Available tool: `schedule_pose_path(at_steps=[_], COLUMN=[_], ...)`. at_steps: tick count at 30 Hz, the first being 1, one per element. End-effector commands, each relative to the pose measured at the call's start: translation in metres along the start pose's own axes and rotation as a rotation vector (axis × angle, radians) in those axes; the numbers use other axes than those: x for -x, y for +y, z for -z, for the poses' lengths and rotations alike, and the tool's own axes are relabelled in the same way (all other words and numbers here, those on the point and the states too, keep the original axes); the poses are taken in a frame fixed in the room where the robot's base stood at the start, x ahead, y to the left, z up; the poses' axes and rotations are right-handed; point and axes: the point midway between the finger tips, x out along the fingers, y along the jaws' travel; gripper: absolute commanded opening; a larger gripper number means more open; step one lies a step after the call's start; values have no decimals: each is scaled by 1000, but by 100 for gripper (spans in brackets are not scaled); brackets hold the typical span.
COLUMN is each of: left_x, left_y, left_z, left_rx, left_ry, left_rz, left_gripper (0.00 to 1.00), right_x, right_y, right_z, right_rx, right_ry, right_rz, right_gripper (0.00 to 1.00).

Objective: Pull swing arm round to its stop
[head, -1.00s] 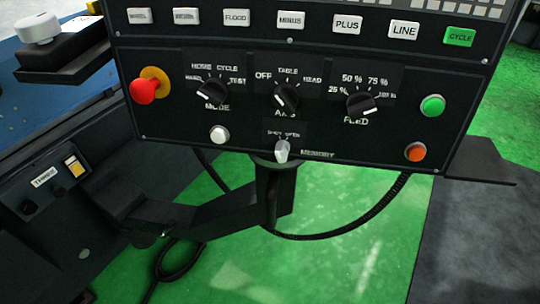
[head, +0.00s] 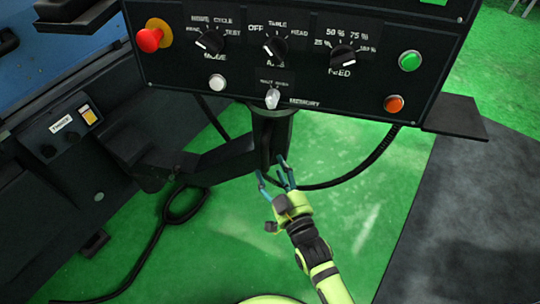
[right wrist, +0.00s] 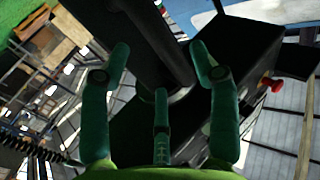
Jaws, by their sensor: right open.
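The black swing arm (head: 225,160) runs from the machine on the left to an upright post under the control panel (head: 300,85). My right gripper (head: 275,174) is open, just below and in front of the lower end of that post. In the right wrist view its teal fingers (right wrist: 160,65) spread on either side of the dark post (right wrist: 150,40), with the third finger below. Nothing is clearly gripped, and I cannot tell whether a finger touches the post. The panel's dark housing (right wrist: 240,55) is beyond the fingers. My left gripper is not in view.
A black cable (head: 365,165) loops under the panel beside my right gripper, and another cable (head: 150,250) lies on the green floor. A red stop button (head: 149,40) sticks out of the panel. A dark shelf (head: 455,117) juts out at right. The floor below is open.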

Motion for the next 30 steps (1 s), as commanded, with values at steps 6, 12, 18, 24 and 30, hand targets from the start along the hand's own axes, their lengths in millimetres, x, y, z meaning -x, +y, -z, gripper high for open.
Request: schedule_pose_path(at_steps=[6, 12, 18, 24, 30], left_x=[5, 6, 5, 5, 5], left_y=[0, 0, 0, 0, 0], left_z=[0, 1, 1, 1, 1], left_rx=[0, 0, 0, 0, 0], left_ry=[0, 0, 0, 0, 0], left_rz=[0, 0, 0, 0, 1], left_gripper=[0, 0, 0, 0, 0], right_x=[-36, -54, -56, -56, -56], right_y=[0, 0, 0, 0, 0], right_z=[1, -1, -2, -2, -2], right_rx=[-1, -1, -1, -1, -1], right_ry=[0, -2, -4, -4, -4], right_rz=[0, 0, 0, -1, 0], right_gripper=[61, 61, 61, 21, 0])
